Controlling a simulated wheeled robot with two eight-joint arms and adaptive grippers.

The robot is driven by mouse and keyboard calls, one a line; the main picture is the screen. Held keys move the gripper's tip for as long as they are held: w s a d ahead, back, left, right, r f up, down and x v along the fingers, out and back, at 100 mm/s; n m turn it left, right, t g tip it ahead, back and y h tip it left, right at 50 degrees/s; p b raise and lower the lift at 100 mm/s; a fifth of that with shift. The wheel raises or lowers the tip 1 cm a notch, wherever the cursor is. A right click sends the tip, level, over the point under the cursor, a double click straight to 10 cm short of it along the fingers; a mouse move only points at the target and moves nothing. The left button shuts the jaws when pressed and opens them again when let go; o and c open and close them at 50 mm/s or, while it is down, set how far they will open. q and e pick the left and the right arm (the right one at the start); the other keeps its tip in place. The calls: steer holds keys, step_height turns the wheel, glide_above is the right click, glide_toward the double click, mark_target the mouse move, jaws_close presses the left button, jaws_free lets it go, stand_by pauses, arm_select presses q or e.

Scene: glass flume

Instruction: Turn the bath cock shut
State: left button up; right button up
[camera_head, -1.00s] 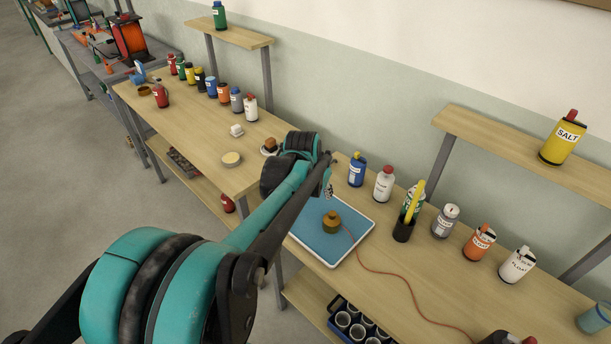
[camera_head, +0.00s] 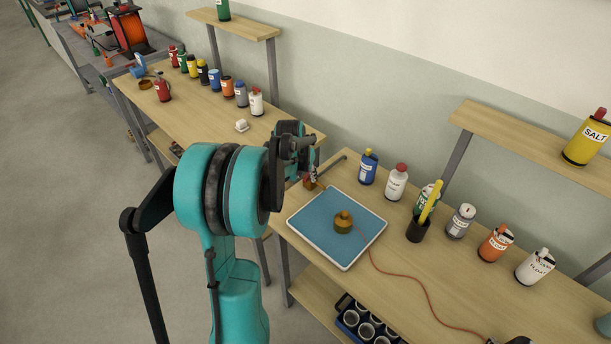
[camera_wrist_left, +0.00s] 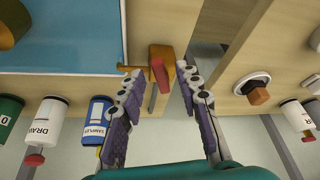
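The bath cock (camera_wrist_left: 155,52) shows in the left wrist view as a brown block with a red lever and a brass spout, beside the blue bath tray (camera_wrist_left: 60,57). In the head view the cock (camera_head: 310,184) is a small brown shape at the tray's (camera_head: 318,213) upper left corner, mostly hidden by my gripper. My left gripper (camera_wrist_left: 158,74) is open, its two fingers either side of the cock's lever, apart from it as far as I can tell. In the head view the left gripper (camera_head: 314,173) is small and partly covered by its wrist. My right gripper is not in view.
A brass pot (camera_head: 343,222) with a red cord sits on the tray. Blue (camera_head: 368,167) and white (camera_head: 396,182) bottles stand behind it. A gap separates this bench from the left bench (camera_head: 190,115). A brown-topped fitting (camera_wrist_left: 258,95) lies across that gap.

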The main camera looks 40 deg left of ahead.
arm_select(q)
jaws_close()
steer(key=shift+d, duration=0.1)
steer(key=d+n+y, duration=0.1)
steer(key=n, duration=0.2)
steer(key=w+n+g+y+p, duration=0.1)
steer(key=n, duration=0.2)
steer(key=w+d+n+g+y, duration=0.1)
steer(key=n, duration=0.3)
steer(key=shift+w+d+p, duration=0.2)
steer(key=shift+d+p, duration=0.1)
steer(key=shift+w+d+n+g, duration=0.1)
steer(key=shift+w+n+g, duration=0.3)
steer(key=shift+n, duration=0.6)
steer(key=shift+w+d+n+g, duration=0.15)
steer(key=shift+n+g, duration=0.35)
steer(key=shift+n, duration=0.5)
steer(key=shift+w+a, duration=0.1)
